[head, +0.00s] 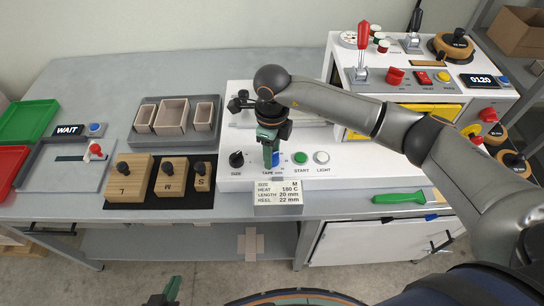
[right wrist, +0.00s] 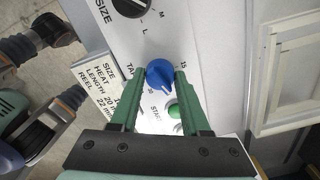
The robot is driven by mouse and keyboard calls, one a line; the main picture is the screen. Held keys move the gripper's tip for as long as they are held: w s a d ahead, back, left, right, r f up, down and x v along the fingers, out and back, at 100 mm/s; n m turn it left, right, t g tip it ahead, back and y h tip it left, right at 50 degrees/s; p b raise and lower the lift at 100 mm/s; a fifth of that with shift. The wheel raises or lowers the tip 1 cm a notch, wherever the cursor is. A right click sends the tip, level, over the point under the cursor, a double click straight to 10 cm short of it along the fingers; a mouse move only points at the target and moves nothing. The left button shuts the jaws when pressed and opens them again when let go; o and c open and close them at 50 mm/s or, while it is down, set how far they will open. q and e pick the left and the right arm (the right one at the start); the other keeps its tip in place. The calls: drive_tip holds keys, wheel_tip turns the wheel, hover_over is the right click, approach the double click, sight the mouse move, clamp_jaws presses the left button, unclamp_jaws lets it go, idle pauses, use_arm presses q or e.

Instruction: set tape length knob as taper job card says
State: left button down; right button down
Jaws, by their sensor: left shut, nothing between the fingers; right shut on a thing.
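The tape length knob (right wrist: 159,72) is blue and sits on the white panel, between the fingers of my right gripper (right wrist: 160,80). In the right wrist view its pointer end is toward the lower side, near the green start button. The job card (head: 278,192) reads size M, heat 180 C, length 20 mm, reel 22 mm. My left gripper (head: 167,292) is shut and empty at the bottom edge.
The black size knob (head: 236,159) is left of my right gripper; the green start button (head: 300,158) and white light button (head: 321,157) are right. Wooden blocks (head: 128,179) stand at left. A green-handled tool (head: 399,197) lies near the front edge.

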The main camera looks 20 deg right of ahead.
drive_tip(key=n+b, duration=0.2)
drive_tip(key=n, duration=0.1)
drive_tip(key=shift+f, duration=0.1)
drive_tip(key=shift+n+b, duration=0.8)
drive_tip(key=shift+b, duration=0.05)
drive_tip(key=shift+c, duration=1.8)
unclamp_jaws()
drive_tip(key=shift+r, duration=0.2)
wheel_tip(320, 180, up, 12)
drive_tip(key=b, duration=0.1)
drive_tip(key=shift+r, duration=0.2)
